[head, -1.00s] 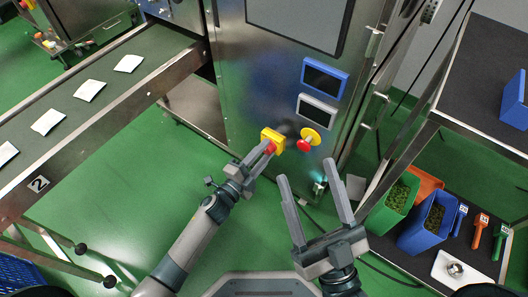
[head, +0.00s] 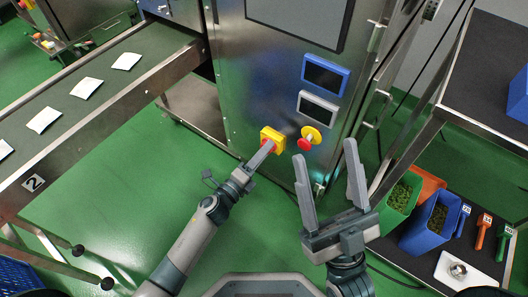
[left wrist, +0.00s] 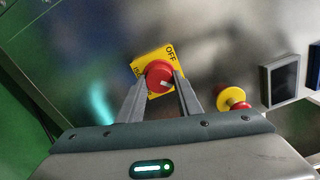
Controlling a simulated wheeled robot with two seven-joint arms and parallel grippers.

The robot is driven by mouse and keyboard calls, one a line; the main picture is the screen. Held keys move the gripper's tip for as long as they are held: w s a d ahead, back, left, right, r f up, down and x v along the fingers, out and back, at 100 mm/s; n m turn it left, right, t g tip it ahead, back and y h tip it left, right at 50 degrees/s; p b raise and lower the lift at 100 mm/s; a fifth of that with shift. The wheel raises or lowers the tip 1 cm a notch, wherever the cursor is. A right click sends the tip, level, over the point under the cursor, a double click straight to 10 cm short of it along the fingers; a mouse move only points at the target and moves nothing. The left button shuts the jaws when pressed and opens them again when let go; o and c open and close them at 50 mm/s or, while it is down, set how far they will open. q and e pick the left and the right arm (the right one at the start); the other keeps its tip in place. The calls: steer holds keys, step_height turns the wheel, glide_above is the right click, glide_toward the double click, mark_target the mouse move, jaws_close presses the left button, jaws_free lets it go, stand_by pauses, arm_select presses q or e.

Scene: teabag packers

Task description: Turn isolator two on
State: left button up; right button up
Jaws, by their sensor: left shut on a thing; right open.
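The isolator is a red rotary knob (left wrist: 159,77) on a yellow plate (left wrist: 143,61) on the steel cabinet front. In the left wrist view the plate shows "OFF" and part of "ISO", and the knob has a pale pointer mark. In the head view the yellow plate (head: 268,134) is at the end of my left arm. My left gripper (left wrist: 161,82) is shut on the red knob, one finger on each side of it. My right gripper (head: 325,150) is open and empty, in front of the cabinet to the right. The knob is partly hidden by the left fingers in the head view.
A red emergency button on a yellow base (head: 309,136) sits just right of the isolator. Two small screens (head: 325,76) are above. A conveyor (head: 90,110) carrying white teabags, marked 2, runs at left. Green and blue bins (head: 425,221) stand at right.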

arm_select(q)
steer(key=shift+f, duration=0.1)
steer(key=o, duration=1)
steer(key=shift+o, duration=0.2)
steer(key=shift+s, duration=0.1)
steer(key=p+v, duration=0.1)
steer(key=v, duration=1.6)
steer(key=shift+a, duration=0.15)
arm_select(e)
steer(key=shift+s+a+f+g, duration=0.1)
steer(key=shift+a+f+g, duration=0.3)
steer(key=shift+f+g, duration=0.25)
steer(key=shift+s+a+f+g, duration=0.1)
steer(key=shift+a+f+g, duration=0.35)
steer(key=shift+f, duration=0.3)
arm_select(q)
steer(key=shift+s, duration=0.1)
arm_select(e)
steer(key=shift+w+d, duration=0.1)
